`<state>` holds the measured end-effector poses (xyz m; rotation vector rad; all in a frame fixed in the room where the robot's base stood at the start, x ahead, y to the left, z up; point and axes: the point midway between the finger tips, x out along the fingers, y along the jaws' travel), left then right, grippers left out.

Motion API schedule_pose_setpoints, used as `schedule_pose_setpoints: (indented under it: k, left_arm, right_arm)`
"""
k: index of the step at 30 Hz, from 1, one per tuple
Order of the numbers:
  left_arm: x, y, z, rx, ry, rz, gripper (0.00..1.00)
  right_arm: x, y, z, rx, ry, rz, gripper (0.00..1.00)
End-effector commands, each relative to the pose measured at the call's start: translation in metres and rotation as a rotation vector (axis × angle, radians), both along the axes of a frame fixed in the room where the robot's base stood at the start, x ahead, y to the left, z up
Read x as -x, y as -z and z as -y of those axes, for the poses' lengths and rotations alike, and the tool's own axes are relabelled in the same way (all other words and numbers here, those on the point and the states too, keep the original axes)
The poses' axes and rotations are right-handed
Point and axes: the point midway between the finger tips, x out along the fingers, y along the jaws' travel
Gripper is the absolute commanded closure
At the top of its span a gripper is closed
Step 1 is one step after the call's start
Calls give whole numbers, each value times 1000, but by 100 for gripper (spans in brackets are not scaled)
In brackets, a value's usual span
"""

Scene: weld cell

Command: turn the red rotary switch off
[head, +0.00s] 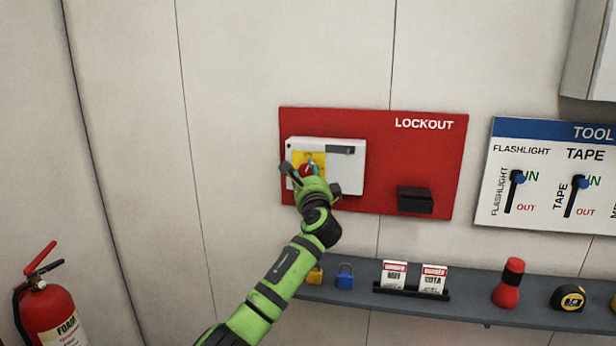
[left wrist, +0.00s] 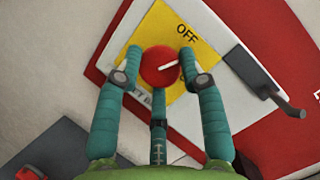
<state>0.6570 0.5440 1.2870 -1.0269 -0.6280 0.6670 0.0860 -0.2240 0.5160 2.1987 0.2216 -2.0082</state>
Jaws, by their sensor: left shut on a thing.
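The red rotary switch (head: 306,169) is a round red knob on a yellow plate (left wrist: 150,35) on a white box (head: 345,172) on the red lockout board. My left gripper (head: 300,171) is at the knob, partly covering it. In the left wrist view, its teal fingers are closed around the red knob (left wrist: 160,66), two at the sides and one below. The knob's white mark points right and slightly up, below the word OFF in the tilted picture. Other lettering by the knob is mostly hidden by the fingers. My right gripper is out of view.
A black holder (head: 415,200) sits on the red board (head: 425,150). A shelf (head: 470,310) below carries padlocks (head: 345,276), danger tags (head: 433,279), a red flashlight (head: 508,285) and a tape measure (head: 568,297). A fire extinguisher (head: 48,312) stands at lower left.

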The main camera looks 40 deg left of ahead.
Motion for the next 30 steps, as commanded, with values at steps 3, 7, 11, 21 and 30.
schedule_pose_setpoints:
  k: [3,7,11,21,30]
  left_arm:
    - [2,-8,-3,89,-8,63,93]
    - [3,-8,-3,179,-9,111,93]
    - [2,-8,-3,253,-8,152,93]
    - [3,-7,-4,364,-10,211,93]
    - [3,-5,-4,384,-11,220,93]
  right_arm:
    - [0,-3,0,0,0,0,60]
    - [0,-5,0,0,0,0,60]
    - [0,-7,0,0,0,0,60]
    - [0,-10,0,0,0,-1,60]
    - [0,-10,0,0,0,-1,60]
